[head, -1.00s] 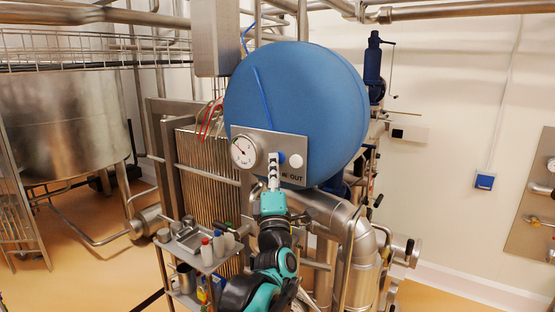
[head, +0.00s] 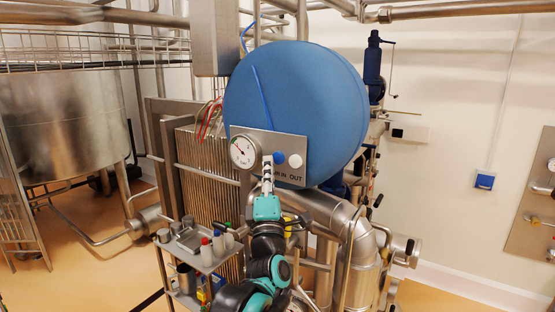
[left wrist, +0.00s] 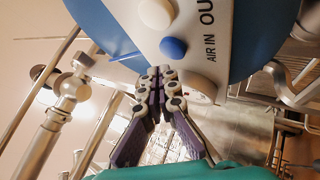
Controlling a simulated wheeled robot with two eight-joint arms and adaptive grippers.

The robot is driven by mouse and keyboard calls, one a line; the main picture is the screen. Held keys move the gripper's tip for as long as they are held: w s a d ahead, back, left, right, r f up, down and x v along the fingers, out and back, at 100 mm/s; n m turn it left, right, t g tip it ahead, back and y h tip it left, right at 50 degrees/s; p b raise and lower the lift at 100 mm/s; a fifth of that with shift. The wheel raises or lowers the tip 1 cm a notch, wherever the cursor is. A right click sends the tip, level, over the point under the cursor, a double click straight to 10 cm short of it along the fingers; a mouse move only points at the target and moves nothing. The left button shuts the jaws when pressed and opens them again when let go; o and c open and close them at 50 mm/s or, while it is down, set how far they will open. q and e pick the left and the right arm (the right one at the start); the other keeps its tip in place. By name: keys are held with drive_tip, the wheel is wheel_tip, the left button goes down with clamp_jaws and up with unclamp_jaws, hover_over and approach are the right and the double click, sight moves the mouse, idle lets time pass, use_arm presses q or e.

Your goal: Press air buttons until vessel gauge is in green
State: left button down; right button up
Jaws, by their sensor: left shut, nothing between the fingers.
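The blue vessel (head: 300,95) carries a grey metal panel (head: 294,146) on its front. On the panel sit a round white gauge (head: 243,152), a blue button (head: 279,158) above the AIR IN label, and a white button (head: 295,161) above OUT. The gauge's needle shows, but its green zone is too small to make out. My left gripper (head: 267,158) is shut and empty, in front of the panel between gauge and blue button. In the left wrist view its fingertips (left wrist: 158,72) are apart from the blue button (left wrist: 172,47), with the white button (left wrist: 155,13) beyond.
A small trolley (head: 209,262) with bottles and cups stands below left of my left arm. Thick steel pipes (head: 325,212) run under the vessel on the right. A large steel tank (head: 65,115) stands at the far left. The floor at right is clear.

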use_arm(q)
drive_tip(key=s+a, duration=0.2)
drive_tip(key=s, duration=0.1)
drive_tip(key=shift+s+a, duration=0.3)
drive_tip(key=s+a+f+m+g+h+b, duration=0.15)
drive_tip(key=f+m+g+b, duration=0.35)
drive_tip(key=f, duration=0.7)
drive_tip(key=s+a+f+m+g+b, duration=0.1)
drive_tip(key=s+a+f+m+b, duration=0.15)
drive_tip(key=f+b, duration=0.8)
drive_tip(key=s+a+f+m+g+h+b, duration=0.1)
drive_tip(key=s+a+f+m+g+b, duration=0.25)
drive_tip(key=f, duration=1.15)
drive_tip(key=s+a+f+m+g+y+b, duration=0.1)
drive_tip(key=s+f+b, duration=0.4)
drive_tip(key=f, duration=0.7)
drive_tip(key=s+a+f+m+g+y+b, duration=0.1)
drive_tip(key=s+a+f+m+g+b, duration=0.3)
drive_tip(key=f, duration=0.9)
drive_tip(key=s+a+f+m+g+y+b, duration=0.1)
drive_tip(key=s+a+f+m+g+b, duration=0.2)
drive_tip(key=s+f+b, duration=0.3)
drive_tip(key=s+a+f, duration=0.1)
drive_tip(key=s+f, duration=0.3)
drive_tip(key=f, duration=0.2)
drive_tip(key=shift+a+f+b, duration=0.2)
drive_tip(key=shift+a+b, duration=0.1)
drive_tip(key=shift+b, duration=0.05)
